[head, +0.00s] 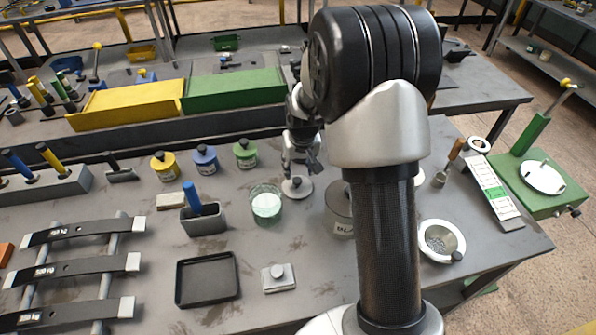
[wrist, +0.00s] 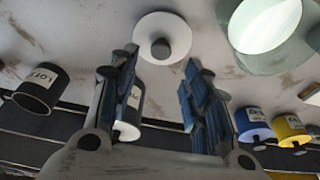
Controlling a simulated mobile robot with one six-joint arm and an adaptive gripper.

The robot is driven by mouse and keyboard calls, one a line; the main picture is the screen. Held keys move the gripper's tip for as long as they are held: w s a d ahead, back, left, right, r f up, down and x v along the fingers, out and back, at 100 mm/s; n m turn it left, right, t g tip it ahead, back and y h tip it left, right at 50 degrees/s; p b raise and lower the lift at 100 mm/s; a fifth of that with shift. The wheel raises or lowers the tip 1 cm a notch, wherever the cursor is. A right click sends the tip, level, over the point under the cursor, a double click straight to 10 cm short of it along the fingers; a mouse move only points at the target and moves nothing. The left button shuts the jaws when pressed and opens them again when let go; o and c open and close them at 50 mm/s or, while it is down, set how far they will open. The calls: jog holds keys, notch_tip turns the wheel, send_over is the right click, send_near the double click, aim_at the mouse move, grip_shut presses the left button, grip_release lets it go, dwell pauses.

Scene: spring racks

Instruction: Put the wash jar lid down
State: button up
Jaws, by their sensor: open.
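The wash jar lid, a pale disc with a dark round knob (head: 296,187), lies flat on the grey bench. It also shows in the wrist view as a whitish disc (wrist: 178,24). My gripper (head: 300,167) is open above the lid, pointing down. In the wrist view its two dark blue fingers (wrist: 158,68) stand apart with nothing between them, and the knob appears just beyond the tips. A glass jar with pale green liquid (head: 266,205) stands open, left of the lid. A grey labelled jar (head: 339,212) is right of it, partly hidden by my arm.
Yellow (head: 164,166), blue (head: 205,160) and green (head: 245,153) tins stand behind the glass jar. A grey holder with a blue handle (head: 203,221), a black tray (head: 207,279) and a small block (head: 279,278) are in front.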

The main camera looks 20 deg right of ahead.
jog(key=s+a+r+n, duration=0.1)
jog(key=s+a+r, duration=0.2)
jog(key=s+r, duration=0.45)
jog(key=s+a+r, duration=0.4)
jog(key=s+r, duration=0.1)
jog(key=r, duration=0.5)
jog(key=s+a+r, duration=0.2)
jog(key=s, duration=0.7)
jog(key=s+a+r+n+t, duration=0.1)
jog(key=s+a, duration=0.1)
jog(key=s, duration=0.7)
jog(key=shift+r+t+y+p, duration=0.3)
jog(key=shift+r+p, duration=0.05)
